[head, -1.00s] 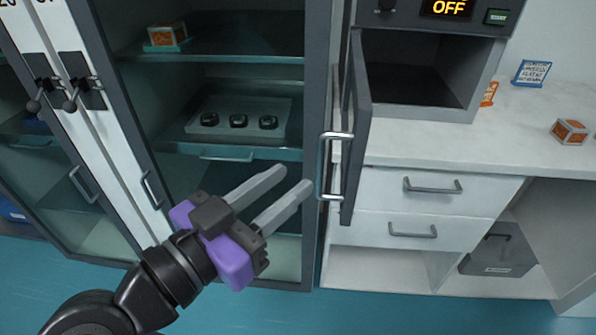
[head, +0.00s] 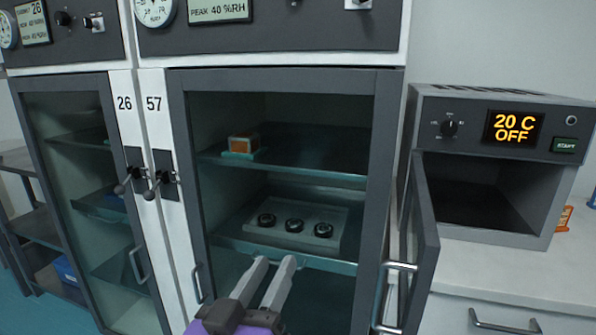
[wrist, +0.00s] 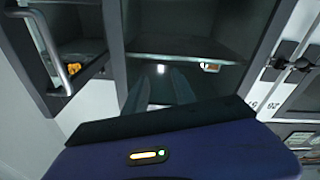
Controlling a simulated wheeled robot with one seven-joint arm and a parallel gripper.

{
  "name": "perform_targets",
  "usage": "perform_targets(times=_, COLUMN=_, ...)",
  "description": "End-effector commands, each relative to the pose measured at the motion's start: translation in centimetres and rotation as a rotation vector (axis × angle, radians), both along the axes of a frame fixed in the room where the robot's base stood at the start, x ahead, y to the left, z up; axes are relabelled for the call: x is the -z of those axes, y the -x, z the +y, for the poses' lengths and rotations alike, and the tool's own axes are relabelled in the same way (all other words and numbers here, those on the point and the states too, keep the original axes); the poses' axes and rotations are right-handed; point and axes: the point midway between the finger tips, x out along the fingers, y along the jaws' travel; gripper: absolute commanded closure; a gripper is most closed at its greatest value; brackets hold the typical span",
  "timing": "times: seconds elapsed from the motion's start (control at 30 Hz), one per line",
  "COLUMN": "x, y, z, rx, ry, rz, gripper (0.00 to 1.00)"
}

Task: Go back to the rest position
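My gripper (head: 273,264) is at the bottom of the head view, in front of the cabinet (head: 178,180) marked 57. Its two pale fingers stand apart with nothing between them. Its purple body (head: 225,329) is cut off by the picture's lower edge. In the wrist view the fingers of my gripper (wrist: 158,92) also show apart and empty, with dark shelving beyond.
A small oven (head: 475,120) reading 20 C OFF stands open on the white counter (head: 470,270). Its grey door (head: 423,235) juts out right of my gripper. The cabinet holds an orange box (head: 243,144) and a tray (head: 335,215) with three black round parts.

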Motion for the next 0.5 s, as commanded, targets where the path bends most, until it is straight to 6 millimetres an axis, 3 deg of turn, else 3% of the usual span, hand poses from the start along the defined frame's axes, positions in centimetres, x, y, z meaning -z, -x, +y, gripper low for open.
perform_targets(times=0.1, x=4.4, y=-0.2, z=1.1, rx=-0.188, ry=0.071, rz=0.052, gripper=0.68)
perform_targets(times=0.23, x=8.9, y=1.1, z=1.5, rx=-0.369, ry=0.103, rz=0.085, gripper=0.68)
perform_targets(times=0.5, x=15.7, y=7.1, z=-1.5, rx=-0.603, ry=0.053, rz=0.101, gripper=0.68)
